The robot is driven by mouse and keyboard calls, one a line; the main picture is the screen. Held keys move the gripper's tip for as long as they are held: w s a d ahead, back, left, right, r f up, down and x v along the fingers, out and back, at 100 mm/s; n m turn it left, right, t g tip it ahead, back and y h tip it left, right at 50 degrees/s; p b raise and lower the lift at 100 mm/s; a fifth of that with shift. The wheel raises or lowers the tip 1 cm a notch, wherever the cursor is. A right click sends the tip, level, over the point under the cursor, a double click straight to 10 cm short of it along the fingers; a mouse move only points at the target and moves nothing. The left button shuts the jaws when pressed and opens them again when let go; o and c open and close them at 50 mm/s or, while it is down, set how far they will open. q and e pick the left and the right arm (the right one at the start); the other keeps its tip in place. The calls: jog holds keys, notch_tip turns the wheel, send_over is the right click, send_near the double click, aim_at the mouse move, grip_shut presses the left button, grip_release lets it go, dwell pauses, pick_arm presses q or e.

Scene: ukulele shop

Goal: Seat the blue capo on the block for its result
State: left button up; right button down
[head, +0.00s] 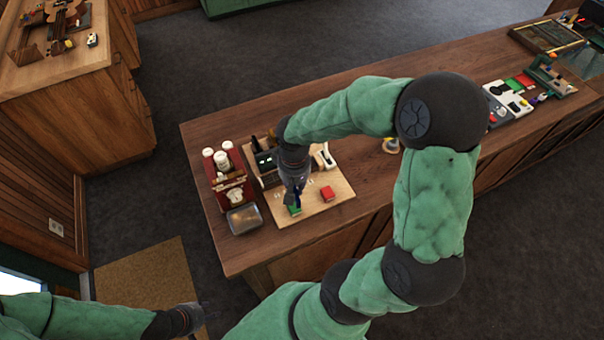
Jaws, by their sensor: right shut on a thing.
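My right gripper (292,198) is over the light wooden board on the counter, pointing down. It is shut on a small dark blue thing (298,190), which looks like the blue capo; the fingers hide most of it. A green block (294,210) lies right below the fingertips; I cannot tell whether the capo touches it. A red block (327,193) lies on the board to the right, apart from the gripper. My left gripper (204,314) is low at the left, away from the counter, over the floor; its fingers are too small and dark to read.
The wooden board (338,205) also holds dark and white items behind my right gripper. Left of it are a red tray (216,178) with white jars and a metal tin (244,219). The counter's middle is mostly clear; more gear (508,99) stands at its far right.

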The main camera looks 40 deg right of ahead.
jog(key=shift+a+f, duration=0.1)
jog(key=shift+f, duration=0.2)
jog(key=shift+f+b, duration=2.2)
jog(key=shift+f, duration=0.6)
jog(key=shift+f+b, duration=0.65)
jog(key=shift+b, duration=0.1)
jog(key=c, duration=1.4)
grip_release()
jog(key=shift+c, duration=0.2)
jog(key=shift+r, duration=0.1)
